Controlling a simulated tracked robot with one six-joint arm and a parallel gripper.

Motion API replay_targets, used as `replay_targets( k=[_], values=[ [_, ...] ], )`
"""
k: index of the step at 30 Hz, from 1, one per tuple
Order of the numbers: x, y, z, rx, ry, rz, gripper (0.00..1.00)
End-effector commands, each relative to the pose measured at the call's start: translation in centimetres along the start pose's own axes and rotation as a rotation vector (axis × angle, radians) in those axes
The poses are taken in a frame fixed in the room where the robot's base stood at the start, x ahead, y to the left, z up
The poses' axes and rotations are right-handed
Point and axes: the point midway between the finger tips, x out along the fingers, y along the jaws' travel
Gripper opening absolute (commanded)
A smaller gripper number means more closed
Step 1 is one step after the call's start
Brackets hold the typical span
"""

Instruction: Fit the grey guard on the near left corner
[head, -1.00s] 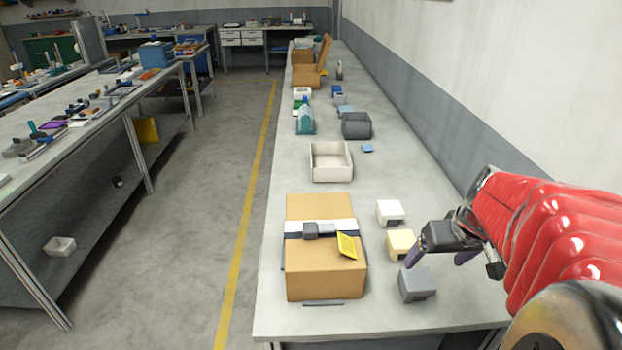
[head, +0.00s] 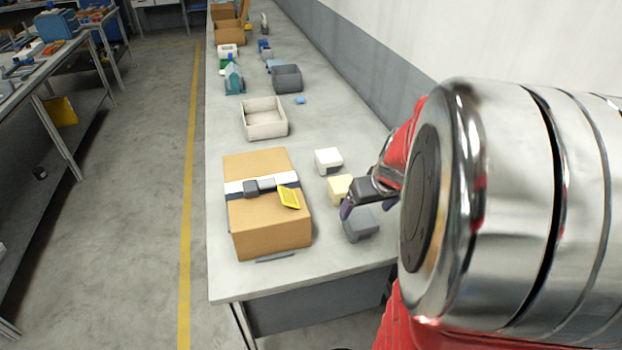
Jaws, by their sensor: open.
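The cardboard box (head: 270,228) sits on the bench with a white-and-dark strap (head: 233,189) across its top and a grey buckle (head: 259,187) on the strap. The near left corner of the box (head: 238,256) is bare. The grey guard (head: 362,227) stands on the bench to the right of the box, apart from it. My gripper (head: 364,208) is open and empty, just above and behind the grey guard, by the cream guard (head: 339,188). One dark purple fingertip shows clearly; the other is mostly hidden.
A white guard (head: 328,160) stands behind the cream one. A yellow tag (head: 289,197) lies on the box top. A thin grey strip (head: 275,257) lies by the box's near side. An empty whitish tray (head: 264,135) and a grey bin (head: 287,78) stand farther back.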

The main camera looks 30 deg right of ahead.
Motion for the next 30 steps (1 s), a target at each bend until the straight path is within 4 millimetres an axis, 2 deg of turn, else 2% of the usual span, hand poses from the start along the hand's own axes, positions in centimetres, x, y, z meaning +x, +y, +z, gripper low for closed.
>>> replay_targets(
  k=[4, 17, 30],
  values=[
    [1.2, 0.0, 0.0, 0.001, -0.001, 0.0, 0.8],
    [1.6, 0.0, 0.0, 0.002, 0.0, 0.001, 0.8],
    [5.8, -0.1, 0.1, 0.002, -0.002, 0.0, 0.8]
  ],
)
